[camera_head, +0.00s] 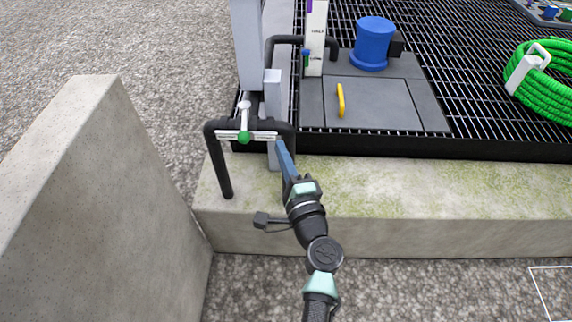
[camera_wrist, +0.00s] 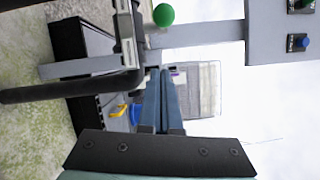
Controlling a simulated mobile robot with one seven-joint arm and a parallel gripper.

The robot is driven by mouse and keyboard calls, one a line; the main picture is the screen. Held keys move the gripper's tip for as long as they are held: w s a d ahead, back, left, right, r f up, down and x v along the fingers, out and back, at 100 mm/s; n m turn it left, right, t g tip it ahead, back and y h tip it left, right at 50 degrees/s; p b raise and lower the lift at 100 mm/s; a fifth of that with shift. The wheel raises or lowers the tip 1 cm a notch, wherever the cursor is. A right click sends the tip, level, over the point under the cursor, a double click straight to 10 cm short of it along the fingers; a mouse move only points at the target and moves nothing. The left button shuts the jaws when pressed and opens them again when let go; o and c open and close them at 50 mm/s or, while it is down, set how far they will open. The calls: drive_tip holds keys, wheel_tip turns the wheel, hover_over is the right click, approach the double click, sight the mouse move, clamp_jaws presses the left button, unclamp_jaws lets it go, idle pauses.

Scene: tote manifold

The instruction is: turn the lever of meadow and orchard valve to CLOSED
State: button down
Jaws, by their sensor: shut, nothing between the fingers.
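A valve with a white lever (camera_head: 244,120) and a green ball (camera_head: 244,137) sits on a bent black pipe at the concrete curb. The lever lies upright in the head view, with the ball at its near end. White label strips (camera_head: 264,136) flank the ball; their words are too small to read. My gripper (camera_head: 279,143) is shut and empty, its blue fingers just right of the valve, apart from the ball. In the wrist view the shut fingers (camera_wrist: 162,75) point past the pipe, and the green ball (camera_wrist: 163,15) shows above them.
A concrete wall (camera_head: 75,190) stands at left. A grey post (camera_head: 272,95) rises behind the pipe (camera_head: 219,165). Beyond are a black grating (camera_head: 455,100), a blue cylinder (camera_head: 373,42), a yellow handle (camera_head: 340,100) and a green hose coil (camera_head: 545,85). The curb right of my arm is clear.

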sight(248, 138)
drive_tip(key=w+a, duration=0.3)
drive_tip(key=a, duration=0.2)
drive_tip(key=shift+w+r, duration=0.3)
drive_tip(key=shift+r, duration=0.15)
drive_tip(key=shift+a, duration=0.15)
drive_tip(key=shift+s+a+r, duration=0.1)
drive_tip(key=shift+s+a, duration=0.1)
drive_tip(key=shift+a, duration=0.75)
drive_tip(key=shift+d, duration=0.15)
